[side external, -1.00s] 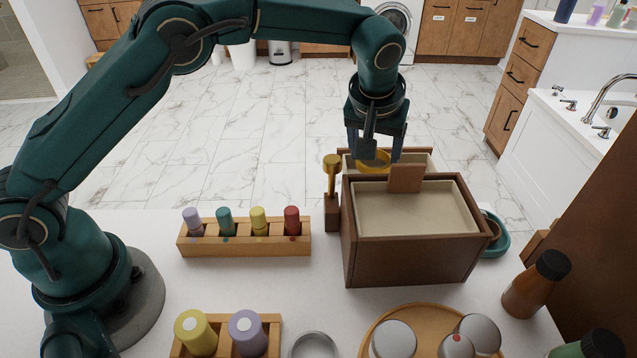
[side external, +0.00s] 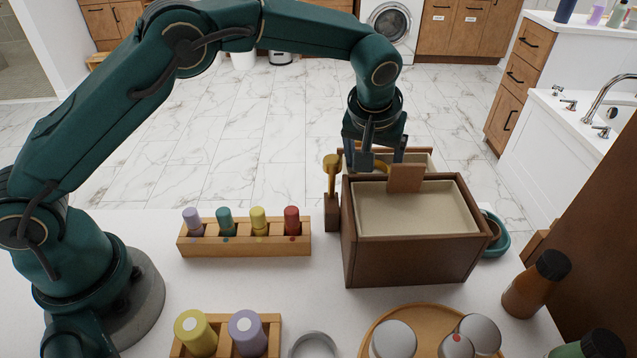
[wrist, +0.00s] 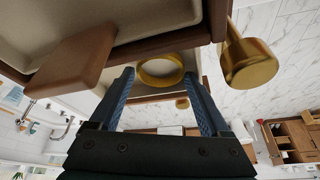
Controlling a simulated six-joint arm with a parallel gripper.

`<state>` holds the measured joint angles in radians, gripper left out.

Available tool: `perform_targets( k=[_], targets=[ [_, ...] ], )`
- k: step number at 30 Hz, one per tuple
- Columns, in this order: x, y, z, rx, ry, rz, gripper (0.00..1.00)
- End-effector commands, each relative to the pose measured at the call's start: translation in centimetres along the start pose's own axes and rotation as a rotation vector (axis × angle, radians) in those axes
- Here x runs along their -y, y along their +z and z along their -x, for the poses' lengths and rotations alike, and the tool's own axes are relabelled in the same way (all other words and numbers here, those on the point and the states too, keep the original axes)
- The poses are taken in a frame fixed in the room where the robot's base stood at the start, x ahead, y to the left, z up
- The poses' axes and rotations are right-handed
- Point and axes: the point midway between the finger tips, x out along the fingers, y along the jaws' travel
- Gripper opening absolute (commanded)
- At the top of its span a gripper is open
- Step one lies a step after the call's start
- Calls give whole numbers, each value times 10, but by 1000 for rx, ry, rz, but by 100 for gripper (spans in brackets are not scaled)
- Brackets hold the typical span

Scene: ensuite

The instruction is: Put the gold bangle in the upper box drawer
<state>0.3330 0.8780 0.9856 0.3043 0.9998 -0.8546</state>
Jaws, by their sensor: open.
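The gold bangle (wrist: 160,83) shows in the wrist view as a ring between and just past my fingertips, within the outline of the open drawer. In the side view it is mostly hidden behind my gripper (side external: 382,160). My gripper is open and points down over the drawer; its fingers stand either side of the bangle with small gaps. The pulled-out upper drawer (side external: 420,160) has a pale lining and sits on the far side of the dark brown box (side external: 405,255). I cannot tell whether the bangle rests on the drawer floor.
A brown upright flap (side external: 405,178) stands on the box beside my gripper. A gold-headed stand (side external: 331,170) is close left of the drawer. A wooden rack of coloured bottles (side external: 245,240) is further left; a teal dish (side external: 497,240) is at the right.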

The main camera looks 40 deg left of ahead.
Motion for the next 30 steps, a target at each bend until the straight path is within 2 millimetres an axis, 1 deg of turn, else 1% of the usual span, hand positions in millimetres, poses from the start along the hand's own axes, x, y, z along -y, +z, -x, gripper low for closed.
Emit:
perform_targets(
  k=[5,12,15,18,23,26,29,30],
  targets=[
    [-1,0,28,-4,4,-1,81],
    [-1,-1,80,-4,5,-1,81],
    [-1,0,96,-3,4,0,81],
    [-1,0,109,-2,3,0,81],
    [2,0,120,0,3,-3,81],
    [12,-1,130,1,11,-19,81],
    [32,1,146,2,31,-54,81],
    [43,4,153,3,39,-72,81]
  ],
)
